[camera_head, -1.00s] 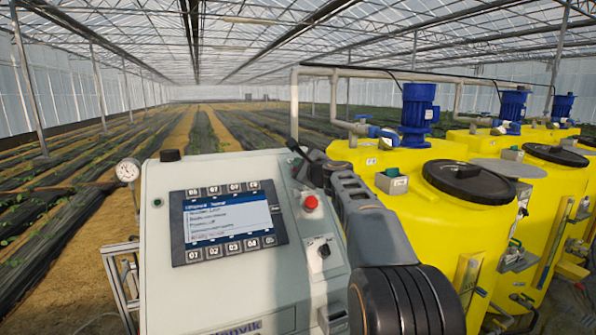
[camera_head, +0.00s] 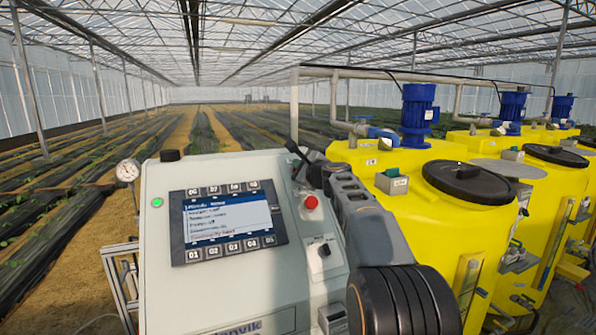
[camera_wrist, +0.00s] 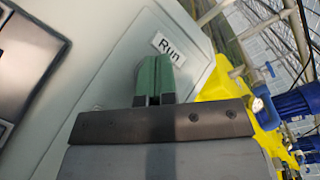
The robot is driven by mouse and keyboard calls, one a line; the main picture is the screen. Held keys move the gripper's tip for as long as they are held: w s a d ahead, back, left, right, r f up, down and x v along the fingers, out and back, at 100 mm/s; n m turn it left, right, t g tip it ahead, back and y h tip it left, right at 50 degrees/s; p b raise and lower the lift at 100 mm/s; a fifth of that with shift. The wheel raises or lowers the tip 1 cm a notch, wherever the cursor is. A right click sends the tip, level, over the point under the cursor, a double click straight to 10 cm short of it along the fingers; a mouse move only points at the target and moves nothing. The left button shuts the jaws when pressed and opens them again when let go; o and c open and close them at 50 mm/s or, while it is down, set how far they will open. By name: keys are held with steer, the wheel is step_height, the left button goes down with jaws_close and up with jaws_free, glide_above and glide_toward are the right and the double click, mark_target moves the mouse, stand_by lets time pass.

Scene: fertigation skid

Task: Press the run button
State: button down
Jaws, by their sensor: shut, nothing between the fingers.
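The white "Run" label (camera_wrist: 167,48) is on the pale cabinet face in the wrist view, just beyond my fingertips. The run button itself is not visible; my fingers cover the area beside the label. My gripper (camera_wrist: 154,78) shows green, closed fingers against or very near the panel; contact cannot be made out. In the head view my gripper (camera_head: 293,148) is at the upper right edge of the control cabinet (camera_head: 220,285), above the red button (camera_head: 311,202). A green lamp (camera_head: 157,202) glows on the cabinet's left side.
The cabinet carries a screen (camera_head: 228,222) with keys and a black rotary switch (camera_head: 324,250). Yellow tanks (camera_head: 445,230) with blue motors (camera_head: 417,113) stand close to the right of my arm. A gauge (camera_head: 127,171) is at the left. Crop rows lie behind.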

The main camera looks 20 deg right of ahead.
steer(key=shift+s+r, duration=0.5)
steer(key=shift+r, duration=0.05)
stand_by(0.4)
steer(key=s+r+p, duration=0.1)
steer(key=r, duration=0.1)
steer(key=s+r+p, duration=0.1)
steer(key=s, duration=0.1)
steer(key=shift+s+r, duration=0.2)
steer(key=shift+r, duration=0.15)
stand_by(0.6)
